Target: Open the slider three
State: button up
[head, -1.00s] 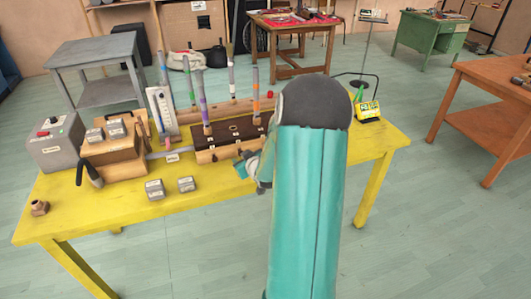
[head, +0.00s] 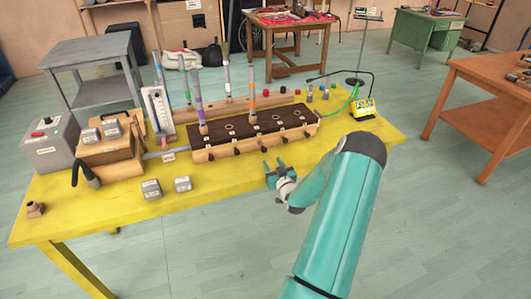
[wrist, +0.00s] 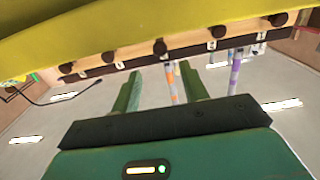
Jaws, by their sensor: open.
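A long wooden box (head: 262,141) with a dark top sits on the yellow table. Several dark slider knobs line its front face. The middle knob (head: 258,145), which I take as slider three, also shows in the wrist view (wrist: 160,47). The small number labels beside the knobs are too blurred to read surely. My gripper (head: 273,164) is open and empty, in front of the box and apart from the knobs. In the wrist view, the picture is upside down and the open fingers (wrist: 161,74) point toward the row of knobs.
Coloured tubes, such as a purple one (head: 200,105) and an orange one (head: 251,90), stand upright on the box. Two small grey blocks (head: 151,189) lie at the left front. The table's front right is clear.

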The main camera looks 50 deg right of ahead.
aim_at(265, 150)
jog(key=x, duration=0.8)
jog(key=shift+w+d, duration=0.1)
jog(key=shift+w, duration=0.1)
jog(key=shift+c, duration=0.4)
